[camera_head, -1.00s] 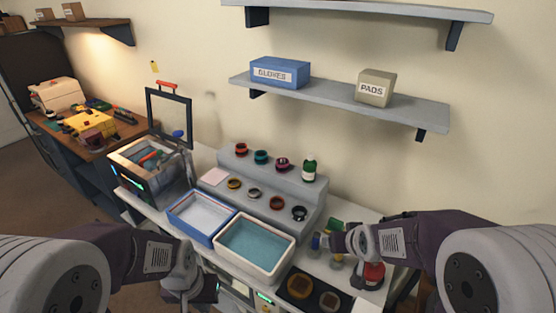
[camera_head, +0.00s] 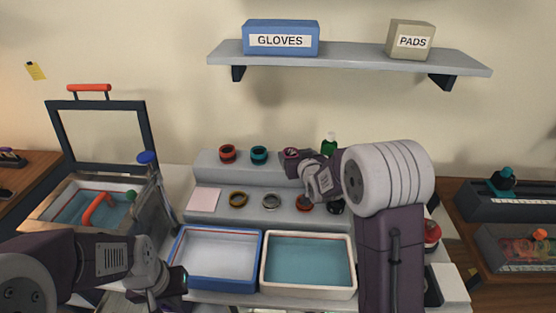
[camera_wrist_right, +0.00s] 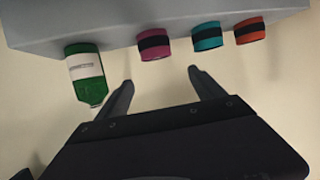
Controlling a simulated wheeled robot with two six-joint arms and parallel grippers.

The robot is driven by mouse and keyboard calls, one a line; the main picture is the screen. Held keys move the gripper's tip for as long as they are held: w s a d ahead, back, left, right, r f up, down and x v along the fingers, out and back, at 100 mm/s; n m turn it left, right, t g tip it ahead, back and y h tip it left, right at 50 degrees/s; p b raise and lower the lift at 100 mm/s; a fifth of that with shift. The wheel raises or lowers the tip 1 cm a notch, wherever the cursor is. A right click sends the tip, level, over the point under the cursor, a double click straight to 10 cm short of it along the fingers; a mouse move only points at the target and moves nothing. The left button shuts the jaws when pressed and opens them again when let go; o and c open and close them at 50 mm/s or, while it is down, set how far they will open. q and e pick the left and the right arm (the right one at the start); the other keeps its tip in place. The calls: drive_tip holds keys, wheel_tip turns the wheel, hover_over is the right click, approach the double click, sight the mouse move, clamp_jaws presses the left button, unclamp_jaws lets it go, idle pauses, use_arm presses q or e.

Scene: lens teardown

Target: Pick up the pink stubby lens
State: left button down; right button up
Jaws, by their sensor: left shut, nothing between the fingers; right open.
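The pink stubby lens (camera_head: 291,153), pink with a black band, stands on the upper step of the grey riser, partly covered by my right gripper in the head view. It also shows in the right wrist view (camera_wrist_right: 164,41), beyond and roughly between the fingertips. My right gripper (camera_wrist_right: 160,78) is open, with nothing between its fingers, and is apart from the lens. In the head view it reaches over the riser (camera_head: 306,166). My left gripper (camera_head: 180,281) is shut and empty, low by the blue-rimmed tray.
A green bottle (camera_wrist_right: 86,75) stands beside the pink lens; teal (camera_wrist_right: 207,36) and red (camera_wrist_right: 250,30) lenses stand on its other side. Several rings sit on the lower step. A blue-rimmed tray (camera_head: 178,252) and a white-rimmed tray (camera_head: 352,285) lie in front. A shelf (camera_head: 350,60) hangs above.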

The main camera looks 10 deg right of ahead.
sight(290, 156)
drive_tip(key=f, duration=0.1)
drive_tip(key=a+f, duration=0.1)
drive_tip(key=shift+w+f, duration=0.3)
drive_tip(key=w+f, duration=0.1)
drive_tip(key=w+d, duration=0.1)
drive_tip(key=shift+w+d+f, duration=0.1)
drive_tip(key=shift+w+f, duration=0.2)
drive_tip(key=shift+f, duration=0.1)
drive_tip(key=shift+w+f, duration=0.2)
drive_tip(key=shift+w, duration=0.05)
drive_tip(key=shift+w+d, duration=0.1)
drive_tip(key=x, duration=0.2)
drive_tip(key=p+x, duration=0.1)
drive_tip(key=x, duration=0.1)
drive_tip(key=shift+w+f, duration=0.3)
drive_tip(key=shift+f, duration=0.15)
drive_tip(key=shift+s+r, duration=0.1)
drive_tip(key=shift+s, duration=0.05)
drive_tip(key=shift+c, duration=1.2)
drive_tip(key=c, duration=1.4)
use_arm(q)
drive_tip(key=shift+s+r+p, duration=0.1)
drive_tip(key=shift+r+p, duration=0.4)
drive_tip(key=shift+r, duration=0.1)
use_arm(e)
drive_tip(key=shift+o, duration=0.2)
wheel_tip(290, 156, up, 18)
